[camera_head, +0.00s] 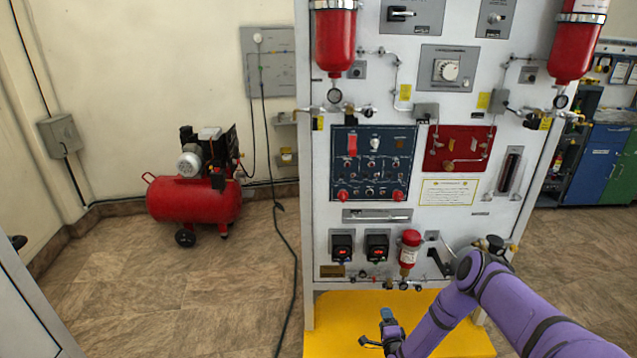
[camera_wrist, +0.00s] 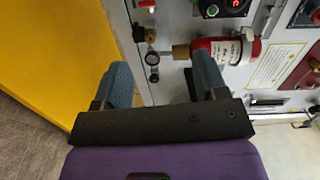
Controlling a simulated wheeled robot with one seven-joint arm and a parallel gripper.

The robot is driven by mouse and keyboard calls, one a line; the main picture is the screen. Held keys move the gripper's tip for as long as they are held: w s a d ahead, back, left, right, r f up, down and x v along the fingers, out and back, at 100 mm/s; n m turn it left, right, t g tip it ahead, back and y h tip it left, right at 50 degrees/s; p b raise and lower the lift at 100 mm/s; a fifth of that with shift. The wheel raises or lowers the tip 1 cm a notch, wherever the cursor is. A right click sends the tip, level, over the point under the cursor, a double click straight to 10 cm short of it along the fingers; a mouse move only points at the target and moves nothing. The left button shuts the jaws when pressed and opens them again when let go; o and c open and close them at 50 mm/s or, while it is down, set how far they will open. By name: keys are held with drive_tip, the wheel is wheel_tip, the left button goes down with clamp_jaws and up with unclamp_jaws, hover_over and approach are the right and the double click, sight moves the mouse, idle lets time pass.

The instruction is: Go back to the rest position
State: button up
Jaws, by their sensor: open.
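My purple arm reaches in from the lower right in the head view, and my gripper (camera_head: 386,330) is low in front of the trainer panel (camera_head: 400,225), over the yellow base (camera_head: 335,320). In the wrist view my gripper (camera_wrist: 160,85) shows two blue-grey fingers set well apart, open, with nothing between them. The lower part of the panel, turned sideways, lies beyond the fingers. A red cylinder (camera_wrist: 215,50) with a brass fitting is there, partly behind the right finger. The same red-topped cylinder (camera_head: 409,250) stands on the panel in the head view, above and apart from the gripper.
Two red tanks (camera_head: 335,42) (camera_head: 575,45) hang at the panel's upper sides. Knobs, gauges and small valves stick out along its lower edge. A red compressor (camera_head: 195,200) stands on the floor at left. Blue and green cabinets (camera_head: 592,165) are at right. The floor left of the panel is mostly clear.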

drive_tip(key=w+r+n+g+y, duration=0.1)
drive_tip(key=w+r+n, duration=0.1)
drive_tip(key=w+r, duration=0.5)
drive_tip(key=w+r+n+g+y, duration=0.1)
drive_tip(key=w+r+n, duration=0.15)
drive_tip(key=r, duration=0.75)
drive_tip(key=w+r+n+g, duration=0.1)
drive_tip(key=w+r+n, duration=0.25)
drive_tip(key=r, duration=0.55)
drive_tip(key=s+d+r+n+g, duration=0.1)
drive_tip(key=s+r+n+g, duration=0.1)
drive_tip(key=r, duration=1.1)
drive_tip(key=s+d+r+n+g, duration=0.1)
drive_tip(key=s+r+n, duration=0.1)
drive_tip(key=r, duration=1.1)
drive_tip(key=s+d+r+n+g+h, duration=0.3)
drive_tip(key=s+r, duration=1.6)
drive_tip(key=s, duration=0.4)
drive_tip(key=s+d+r+g, duration=0.1)
drive_tip(key=s, duration=1.2)
drive_tip(key=s+r+n+g, duration=0.1)
drive_tip(key=s+r+g, duration=0.1)
drive_tip(key=s, duration=1.2)
drive_tip(key=shift+s+d+n, duration=0.25)
drive_tip(key=shift+d+n, duration=0.05)
drive_tip(key=shift+d, duration=0.05)
